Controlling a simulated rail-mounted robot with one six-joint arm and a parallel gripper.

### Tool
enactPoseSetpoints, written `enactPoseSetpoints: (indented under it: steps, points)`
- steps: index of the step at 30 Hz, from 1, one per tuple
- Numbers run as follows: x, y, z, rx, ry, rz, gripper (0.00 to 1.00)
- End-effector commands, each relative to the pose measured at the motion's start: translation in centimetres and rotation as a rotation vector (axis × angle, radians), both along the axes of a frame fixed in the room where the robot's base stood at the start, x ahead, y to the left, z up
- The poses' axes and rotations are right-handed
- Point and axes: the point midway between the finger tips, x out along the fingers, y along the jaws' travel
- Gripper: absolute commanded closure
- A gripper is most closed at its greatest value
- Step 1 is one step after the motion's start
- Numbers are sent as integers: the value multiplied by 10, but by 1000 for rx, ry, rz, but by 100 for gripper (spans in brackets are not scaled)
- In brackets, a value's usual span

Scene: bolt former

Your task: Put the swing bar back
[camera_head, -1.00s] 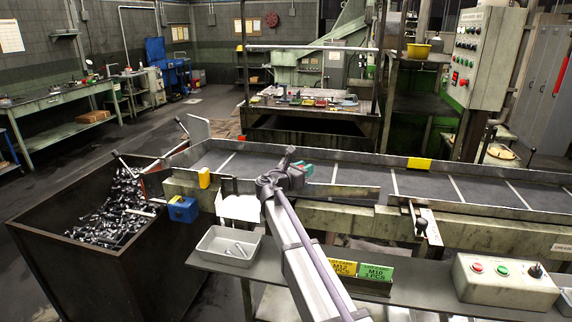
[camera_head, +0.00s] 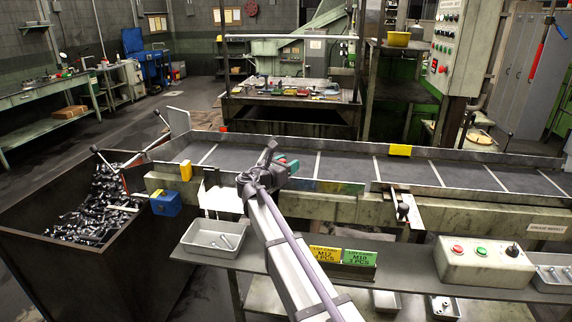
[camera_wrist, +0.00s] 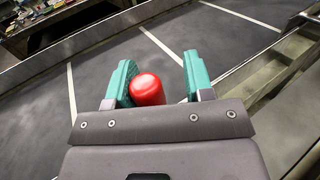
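My gripper (camera_head: 284,167) is over the dark conveyor belt (camera_head: 345,172), with its teal fingers apart in the wrist view (camera_wrist: 157,82). A red rounded cylinder (camera_wrist: 149,88) shows between the fingers, close to the left finger, with a gap to the right finger. Its lower part is hidden by my gripper body, and I cannot tell whether it is the swing bar's grip. In the head view it does not show clearly. A thin pale bar (camera_head: 106,162) slants at the chute beside the bin; I cannot tell whether it is part of the swing bar.
A dark bin (camera_head: 130,245) full of bolts stands at left. A grey tray (camera_head: 212,246), yellow and green lot cards (camera_head: 345,257) and a button box (camera_head: 484,264) are on the front shelf. Rails border the belt.

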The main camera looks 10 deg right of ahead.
Motion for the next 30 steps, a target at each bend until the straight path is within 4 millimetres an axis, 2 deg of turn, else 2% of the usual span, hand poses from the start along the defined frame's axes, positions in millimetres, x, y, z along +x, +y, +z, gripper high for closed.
enactPoseSetpoints:
  steps: [3, 11, 14, 24, 30]
  points:
    - [0, 0, 1, -1, -1, -1, 47]
    - [-1, 4, 1, -2, -1, 3, 47]
    - [-11, 14, 1, -2, -1, 4, 47]
    - [-63, 72, 1, -1, -1, 1, 47]
    - [-70, 81, 1, -1, -1, -1, 47]
